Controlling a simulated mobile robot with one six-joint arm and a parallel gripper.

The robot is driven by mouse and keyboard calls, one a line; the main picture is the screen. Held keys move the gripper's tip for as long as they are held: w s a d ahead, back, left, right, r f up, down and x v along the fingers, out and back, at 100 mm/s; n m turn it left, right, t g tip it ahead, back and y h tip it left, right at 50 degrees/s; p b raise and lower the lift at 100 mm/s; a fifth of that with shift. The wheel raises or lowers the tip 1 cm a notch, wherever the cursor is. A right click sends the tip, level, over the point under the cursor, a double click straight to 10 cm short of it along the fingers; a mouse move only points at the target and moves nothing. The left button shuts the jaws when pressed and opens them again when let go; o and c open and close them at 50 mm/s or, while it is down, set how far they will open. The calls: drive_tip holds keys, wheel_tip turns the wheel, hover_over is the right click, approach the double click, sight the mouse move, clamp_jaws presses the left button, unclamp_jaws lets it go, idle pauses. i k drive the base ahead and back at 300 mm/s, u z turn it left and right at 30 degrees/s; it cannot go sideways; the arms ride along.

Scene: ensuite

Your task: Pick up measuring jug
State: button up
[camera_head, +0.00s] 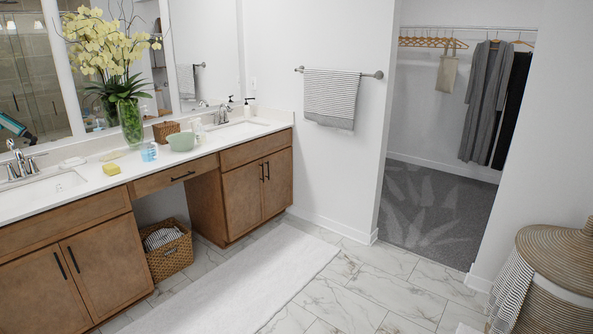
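A small clear container with blue on it (148,152) stands on the white counter, in front of the flower vase and left of a green bowl. It looks like the measuring jug, but it is too small here to make out a handle or markings. My gripper is not in view.
The white counter (100,182) has sinks at both ends. Near the jug are a yellow sponge (111,169), a green bowl (181,141), a woven box (166,131) and a tall orchid vase (131,122). A wicker basket (170,255) stands below. The floor in front holds a white rug (240,285).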

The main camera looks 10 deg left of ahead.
sight(149, 149)
drive_tip(key=u, duration=0.25)
drive_tip(key=i, duration=0.95)
drive_tip(key=u, duration=0.6)
drive_tip(key=i, duration=0.8)
drive_tip(key=u, duration=0.85)
drive_tip(key=i, duration=0.6)
drive_tip(key=u, duration=0.95)
drive_tip(key=i, duration=1.1)
drive_tip(key=u, duration=0.45)
